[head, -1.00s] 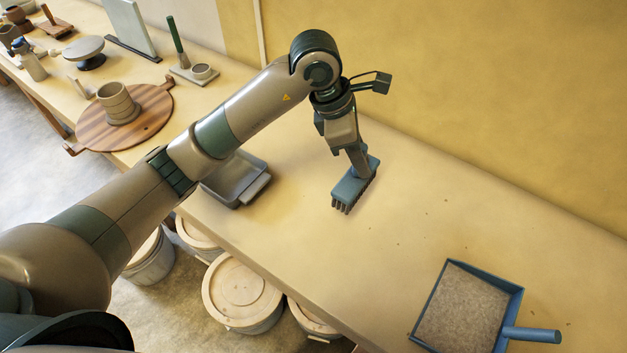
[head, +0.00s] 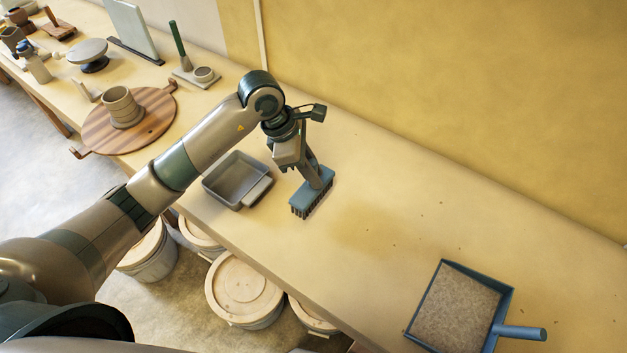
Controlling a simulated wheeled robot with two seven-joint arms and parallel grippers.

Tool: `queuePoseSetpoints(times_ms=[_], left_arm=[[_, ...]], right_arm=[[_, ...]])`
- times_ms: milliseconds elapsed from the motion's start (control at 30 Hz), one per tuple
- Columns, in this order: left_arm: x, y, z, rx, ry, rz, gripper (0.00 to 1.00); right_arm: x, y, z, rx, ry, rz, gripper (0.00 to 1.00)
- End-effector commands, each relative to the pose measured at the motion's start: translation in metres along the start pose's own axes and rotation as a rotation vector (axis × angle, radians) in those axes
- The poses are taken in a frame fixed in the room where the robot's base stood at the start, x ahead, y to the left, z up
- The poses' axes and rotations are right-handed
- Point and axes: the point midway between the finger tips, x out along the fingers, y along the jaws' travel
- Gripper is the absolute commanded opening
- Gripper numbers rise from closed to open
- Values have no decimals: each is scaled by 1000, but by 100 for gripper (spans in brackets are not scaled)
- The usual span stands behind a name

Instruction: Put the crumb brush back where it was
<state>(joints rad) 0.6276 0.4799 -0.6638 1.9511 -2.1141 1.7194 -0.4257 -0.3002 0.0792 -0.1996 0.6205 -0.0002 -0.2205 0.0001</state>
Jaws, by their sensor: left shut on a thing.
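The crumb brush (head: 312,193) is blue with dark bristles pointing down. My left gripper (head: 314,174) is shut on it from above, over the table just right of a grey tray. I cannot tell whether the bristles touch the tabletop. The grey rectangular tray (head: 226,168) has a light block-like part on its right side, and its inside looks empty. My right gripper is not in view.
A blue dustpan (head: 507,306) with a speckled brown inside lies at the front right. Small crumbs dot the table (head: 400,215) near it. A round wooden board (head: 153,128) with a ringed pot (head: 121,107) stands at left. Lidded buckets (head: 240,287) stand below the edge.

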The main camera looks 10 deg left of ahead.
Motion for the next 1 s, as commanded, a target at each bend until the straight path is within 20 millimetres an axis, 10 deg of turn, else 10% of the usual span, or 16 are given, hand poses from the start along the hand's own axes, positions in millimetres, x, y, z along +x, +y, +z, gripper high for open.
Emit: queuePoseSetpoints(times_ms=[833, 900, 1000], left_arm=[[40, 0, -16, 0, 0, 0, 0], [38, 0, -16, -1, 0, 0, 35], [38, 0, -16, -1, 0, 0, 37]], right_arm=[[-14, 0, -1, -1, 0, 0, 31], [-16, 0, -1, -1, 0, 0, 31], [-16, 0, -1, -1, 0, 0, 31]])
